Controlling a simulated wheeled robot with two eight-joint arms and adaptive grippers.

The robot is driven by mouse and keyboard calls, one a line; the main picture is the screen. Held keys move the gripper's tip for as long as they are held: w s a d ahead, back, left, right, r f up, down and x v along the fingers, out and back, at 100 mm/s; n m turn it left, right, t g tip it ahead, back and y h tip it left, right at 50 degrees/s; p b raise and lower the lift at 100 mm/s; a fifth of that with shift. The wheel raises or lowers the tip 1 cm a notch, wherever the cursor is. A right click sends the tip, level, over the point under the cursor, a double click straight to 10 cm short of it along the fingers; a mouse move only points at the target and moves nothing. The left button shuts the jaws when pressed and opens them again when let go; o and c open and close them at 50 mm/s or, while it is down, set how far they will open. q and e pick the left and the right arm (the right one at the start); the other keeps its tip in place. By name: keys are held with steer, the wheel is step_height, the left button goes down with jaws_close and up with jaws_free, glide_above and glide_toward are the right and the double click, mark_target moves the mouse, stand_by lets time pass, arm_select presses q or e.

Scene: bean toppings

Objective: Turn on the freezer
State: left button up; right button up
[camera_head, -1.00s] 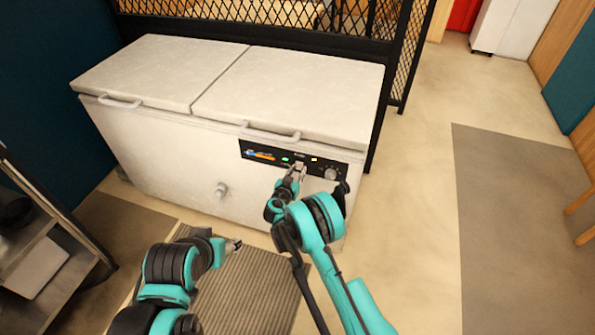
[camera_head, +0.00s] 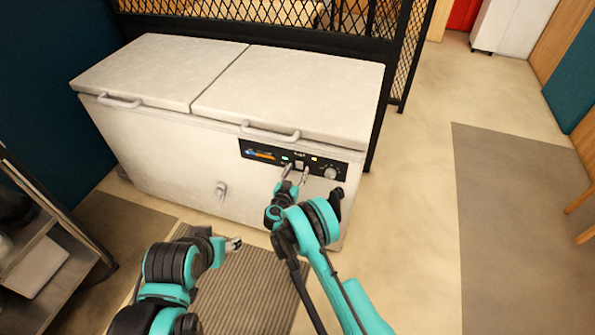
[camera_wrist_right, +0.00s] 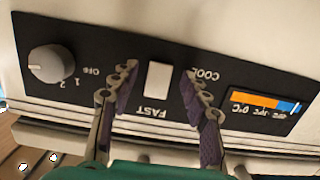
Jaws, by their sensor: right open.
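The white chest freezer (camera_head: 160,145) stands against the fence with both lids shut. Its black control panel (camera_head: 258,153) is on the front at the right. The panel's round knob (camera_head: 331,173) also shows in the right wrist view (camera_wrist_right: 50,65), beside the marks OFF, 1 and 2. A pale switch (camera_wrist_right: 159,84) sits near the word FAST. My right gripper (camera_wrist_right: 160,98) is open and empty in front of the panel, its fingers on either side of the switch; contact cannot be told. The knob is left of the fingers in the wrist view. My left gripper (camera_head: 235,243) is low, away from the freezer.
A metal shelf cart (camera_head: 45,250) stands at the left. A ribbed mat (camera_head: 250,290) lies in front of the freezer. A black mesh fence (camera_head: 270,25) runs behind it. The floor at the right (camera_head: 415,200) is clear.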

steer(key=v, duration=0.7)
stand_by(0.3)
steer(key=s+d+r+n+g, duration=0.1)
steer(key=s+d+r+g, duration=0.2)
steer(key=d+r, duration=0.6)
steer(key=s+d+r+g, duration=0.2)
steer(key=s+d+r, duration=0.3)
steer(key=r, duration=0.6)
steer(key=s+d+r+n+g+y, duration=0.1)
steer(key=s+d+r, duration=0.15)
steer(key=s, duration=0.35)
steer(key=s+d+r+g+y, duration=0.1)
steer(key=s+d+r+g, duration=0.1)
steer(key=s+d, duration=0.3)
steer(key=s+a+f+n+y, duration=0.1)
steer(key=s+y, duration=0.2)
steer(key=s, duration=1.4)
steer(key=shift+a+f+n, duration=0.3)
steer(key=shift+a, duration=0.05)
